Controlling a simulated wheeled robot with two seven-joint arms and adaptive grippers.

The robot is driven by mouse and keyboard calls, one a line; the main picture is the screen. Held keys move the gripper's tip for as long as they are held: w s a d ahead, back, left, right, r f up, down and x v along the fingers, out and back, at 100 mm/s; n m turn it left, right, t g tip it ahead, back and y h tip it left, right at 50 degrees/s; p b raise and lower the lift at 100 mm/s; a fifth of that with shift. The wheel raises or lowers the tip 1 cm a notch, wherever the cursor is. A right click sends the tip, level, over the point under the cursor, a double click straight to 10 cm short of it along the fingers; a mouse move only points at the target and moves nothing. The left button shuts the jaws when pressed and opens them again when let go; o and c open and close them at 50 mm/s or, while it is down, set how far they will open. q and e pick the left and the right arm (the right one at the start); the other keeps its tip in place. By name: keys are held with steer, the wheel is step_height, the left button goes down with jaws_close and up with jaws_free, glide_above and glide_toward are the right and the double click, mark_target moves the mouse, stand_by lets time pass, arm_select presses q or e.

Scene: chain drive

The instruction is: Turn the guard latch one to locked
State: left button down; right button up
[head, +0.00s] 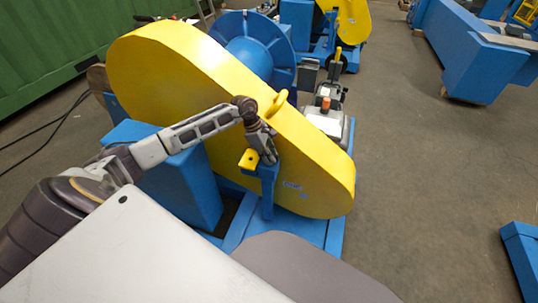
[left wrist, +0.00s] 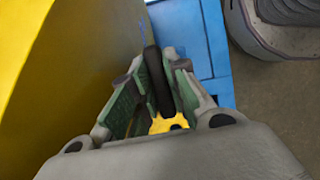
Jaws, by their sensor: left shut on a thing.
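The large yellow guard (head: 190,75) stands slantwise over the blue frame and also fills the left of the left wrist view (left wrist: 50,70). A guard latch shows as a yellow piece (head: 248,160) on top of a blue post (head: 266,190) at the guard's near side. In the left wrist view its yellow part (left wrist: 170,123) lies between the finger bases, and a black lever (left wrist: 155,80) runs out between the fingers. My left gripper (head: 269,154) is at the post, shut on the black lever. The lever itself is hidden in the head view. My right gripper is not in view.
A yellow handle (head: 277,103) sticks up from the guard just above my left gripper. A grey motor unit (head: 325,122) stands behind the guard. A blue wheel (head: 250,42) is at the back. The floor (head: 430,170) to the right is open.

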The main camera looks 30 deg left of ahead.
arm_select(q)
steer(key=shift+n+t+p, duration=0.35)
steer(key=shift+n+t, duration=0.05)
steer(key=shift+n, duration=0.7)
steer(key=shift+r+n+t+y+p, duration=0.1)
steer(key=shift+n+t+y+p, duration=0.25)
steer(key=shift+n, duration=0.75)
steer(key=shift+n+t+y+p, duration=0.35)
steer(key=shift+n+t, duration=0.1)
steer(key=shift+n, duration=0.95)
steer(key=shift+n+y, duration=0.3)
steer(key=shift+n, duration=0.5)
steer(key=shift+n+t, duration=0.3)
steer(key=shift+n, duration=0.5)
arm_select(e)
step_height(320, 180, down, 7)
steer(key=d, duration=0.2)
arm_select(q)
steer(key=shift+n+y, duration=0.5)
steer(key=shift+n, duration=0.7)
steer(key=shift+w+n+y+b, duration=0.1)
steer(key=shift+n+y+b, duration=0.4)
steer(key=shift+n, duration=0.3)
steer(key=shift+n+y+b, duration=0.3)
steer(key=shift+n+y, duration=0.2)
steer(key=shift+n, duration=1.1)
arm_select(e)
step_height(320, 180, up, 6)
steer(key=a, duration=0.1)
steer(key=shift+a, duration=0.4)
